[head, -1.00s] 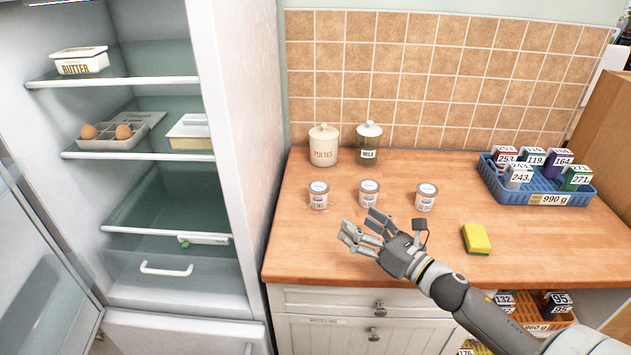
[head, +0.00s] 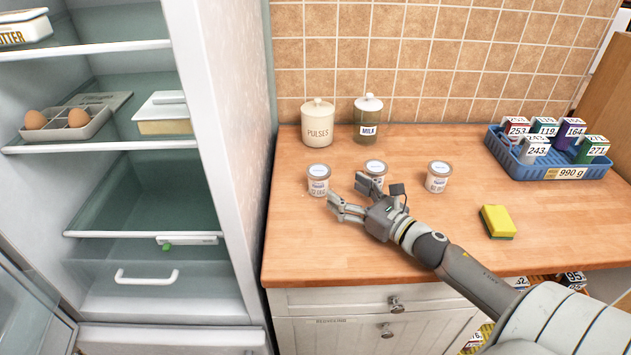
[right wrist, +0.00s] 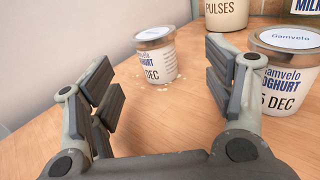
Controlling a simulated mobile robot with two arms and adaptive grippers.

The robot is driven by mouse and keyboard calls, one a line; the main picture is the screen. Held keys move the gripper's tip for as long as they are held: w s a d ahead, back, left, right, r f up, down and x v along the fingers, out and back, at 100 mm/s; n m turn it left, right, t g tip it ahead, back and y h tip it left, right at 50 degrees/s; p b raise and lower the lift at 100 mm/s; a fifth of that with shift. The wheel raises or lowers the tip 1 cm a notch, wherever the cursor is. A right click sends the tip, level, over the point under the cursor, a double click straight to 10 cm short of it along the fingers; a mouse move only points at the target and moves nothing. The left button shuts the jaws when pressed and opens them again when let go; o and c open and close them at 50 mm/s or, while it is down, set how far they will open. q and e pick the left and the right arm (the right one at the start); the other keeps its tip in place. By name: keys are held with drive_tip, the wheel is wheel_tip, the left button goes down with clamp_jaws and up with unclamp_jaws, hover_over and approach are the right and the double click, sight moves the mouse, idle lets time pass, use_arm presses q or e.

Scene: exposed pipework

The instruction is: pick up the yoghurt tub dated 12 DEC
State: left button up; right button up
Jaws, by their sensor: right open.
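Three white yoghurt tubs with grey lids stand upright on the wooden counter: a left one (head: 319,180), a middle one (head: 376,168) and a right one (head: 438,177). The left tub's small date appears to read 12 DEC in the head view. In the right wrist view this tub (right wrist: 157,58) shows DEC, its number unclear. The middle tub (right wrist: 285,75) there shows 5 DEC, its left edge behind a finger. My right gripper (head: 349,192) is open and empty, just in front of the left and middle tubs. The left tub lies beyond its fingers, apart from them. My left gripper is out of view.
A PULSES jar (head: 318,124) and a MILK jar (head: 367,118) stand behind the tubs. A yellow sponge (head: 497,221) lies to the right. A blue crate (head: 520,170) holds several numbered boxes. An open fridge (head: 130,200) stands left. The front left counter is clear.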

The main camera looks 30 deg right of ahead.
sight(326, 178)
drive_tip(key=w, duration=0.3)
drive_tip(key=shift+a+r+p, duration=0.3)
drive_tip(key=shift+p, duration=0.05)
drive_tip(key=shift+w+a+f, duration=0.1)
drive_tip(key=shift+w+f, duration=0.05)
drive_tip(key=shift+w, duration=0.45)
drive_tip(key=shift+w+a+r+p, duration=0.2)
drive_tip(key=shift+w+p, duration=0.1)
drive_tip(key=shift+w, duration=0.1)
drive_tip(key=w, duration=0.1)
drive_tip(key=w+p, duration=0.1)
drive_tip(key=w, duration=0.1)
drive_tip(key=shift+a+r, duration=0.1)
drive_tip(key=shift+a, duration=0.3)
drive_tip(key=shift+w+a, duration=0.15)
drive_tip(key=shift+w, duration=0.5)
drive_tip(key=c, duration=1)
